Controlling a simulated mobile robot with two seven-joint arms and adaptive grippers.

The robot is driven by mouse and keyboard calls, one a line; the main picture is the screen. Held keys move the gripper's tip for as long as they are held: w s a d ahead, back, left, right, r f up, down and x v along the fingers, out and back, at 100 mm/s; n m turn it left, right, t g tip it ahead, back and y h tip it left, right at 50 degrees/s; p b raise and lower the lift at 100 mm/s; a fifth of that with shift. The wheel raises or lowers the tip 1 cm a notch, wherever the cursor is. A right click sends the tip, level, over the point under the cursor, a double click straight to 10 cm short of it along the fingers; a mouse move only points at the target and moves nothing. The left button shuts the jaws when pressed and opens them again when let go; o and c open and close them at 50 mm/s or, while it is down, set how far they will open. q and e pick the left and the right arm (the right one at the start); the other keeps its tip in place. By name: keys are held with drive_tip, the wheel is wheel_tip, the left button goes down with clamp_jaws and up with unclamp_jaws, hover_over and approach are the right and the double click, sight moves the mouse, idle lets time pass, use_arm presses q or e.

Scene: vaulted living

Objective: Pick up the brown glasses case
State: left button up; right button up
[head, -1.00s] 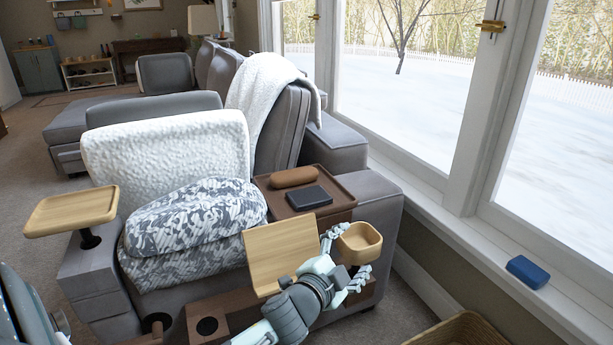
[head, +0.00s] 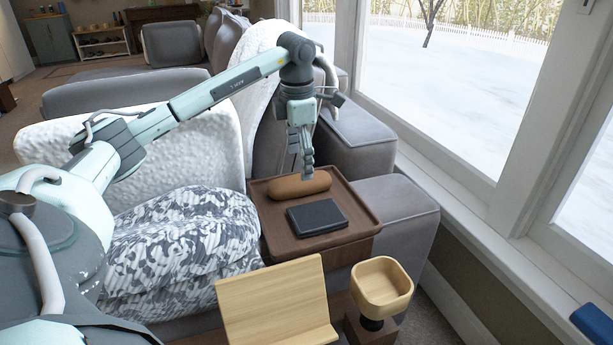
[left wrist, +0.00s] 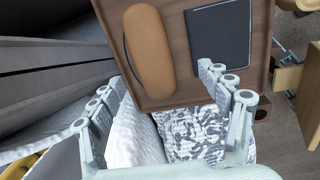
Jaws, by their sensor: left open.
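The brown glasses case (head: 300,184) is a rounded, elongated case lying at the far side of a brown wooden tray (head: 363,217). In the left wrist view the case (left wrist: 148,50) lies lengthwise at the tray's left part, ahead of the fingers. My left gripper (head: 305,165) points down from above, its fingers close above or behind the case; contact cannot be made out. In the left wrist view my left gripper (left wrist: 168,92) is spread open with nothing between its fingers. My right gripper is not seen.
A black book-like item (head: 316,217) lies beside the case on the tray. A wooden stand (head: 275,305) and a wooden bowl (head: 382,286) are nearer. A patterned blanket (head: 180,240) is left of the tray; the window wall is to the right.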

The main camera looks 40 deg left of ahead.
sight(293, 180)
use_arm(q)
drive_tip(key=shift+s+a+r+y, duration=0.1)
drive_tip(key=shift+s+a+y, duration=0.05)
drive_tip(key=shift+a, duration=0.3)
drive_tip(key=shift+s+a+r+y, duration=0.1)
drive_tip(key=shift+a+y, duration=0.05)
drive_tip(key=shift+a, duration=0.3)
drive_tip(key=shift+a+f, duration=0.15)
drive_tip(key=shift+f, duration=1)
drive_tip(key=f, duration=0.5)
drive_tip(key=shift+w+a+f+b, duration=0.1)
drive_tip(key=shift+w+b, duration=0.1)
drive_tip(key=shift+b, duration=0.15)
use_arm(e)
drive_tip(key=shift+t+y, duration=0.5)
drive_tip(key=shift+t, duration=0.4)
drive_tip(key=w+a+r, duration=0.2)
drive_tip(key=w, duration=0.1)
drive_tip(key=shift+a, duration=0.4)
use_arm(q)
drive_tip(key=shift+c, duration=0.3)
drive_tip(key=c, duration=1.2)
